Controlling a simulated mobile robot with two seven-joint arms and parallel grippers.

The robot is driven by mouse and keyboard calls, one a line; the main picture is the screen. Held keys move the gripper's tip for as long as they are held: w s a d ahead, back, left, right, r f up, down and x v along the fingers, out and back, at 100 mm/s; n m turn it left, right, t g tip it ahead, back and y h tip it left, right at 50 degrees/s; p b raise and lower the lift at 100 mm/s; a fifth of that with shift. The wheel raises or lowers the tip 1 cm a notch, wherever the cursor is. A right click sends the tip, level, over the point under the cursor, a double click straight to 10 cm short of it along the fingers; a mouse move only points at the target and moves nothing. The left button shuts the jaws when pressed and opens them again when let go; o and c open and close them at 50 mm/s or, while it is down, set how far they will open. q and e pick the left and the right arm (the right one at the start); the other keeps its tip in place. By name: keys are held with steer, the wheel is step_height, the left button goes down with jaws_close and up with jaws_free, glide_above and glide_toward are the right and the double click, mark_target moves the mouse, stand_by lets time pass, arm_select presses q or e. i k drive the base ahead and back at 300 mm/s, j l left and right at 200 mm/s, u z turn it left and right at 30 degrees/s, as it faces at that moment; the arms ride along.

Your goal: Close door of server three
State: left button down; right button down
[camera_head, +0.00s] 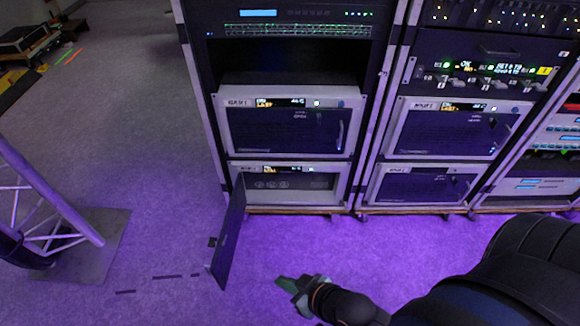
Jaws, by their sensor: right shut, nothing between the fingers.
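The lowest server (290,183) in the left rack has its door (229,240) swung wide open. The door is a dark panel hinged at the server's left side and points out toward me over the floor. The server's front shows behind it, with round fans and a small lit display. I cannot read which server is number three. My right gripper (284,284) is shut and empty, low at the bottom centre. It is to the right of the open door and apart from it, with bare floor between. My left gripper is not in view.
Above the open server is a closed server (285,125) with a handle. A second rack to the right holds closed servers (445,128). A metal truss (45,205) on a base plate (95,245) stands at the left. Purple-lit floor in front of the racks is clear.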

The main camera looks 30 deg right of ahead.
mark_target(220, 266)
steer(key=z, duration=0.6)
steer(key=i+j+z, duration=0.15)
steer(key=j+z, duration=0.15)
steer(key=z, duration=0.2)
steer(key=j+z, duration=0.35)
steer(key=z, duration=0.15)
steer(key=j+z, duration=0.4)
steer(key=j, duration=0.95)
steer(key=k+j, duration=0.1)
steer(key=j, duration=0.4)
steer(key=z, duration=0.05)
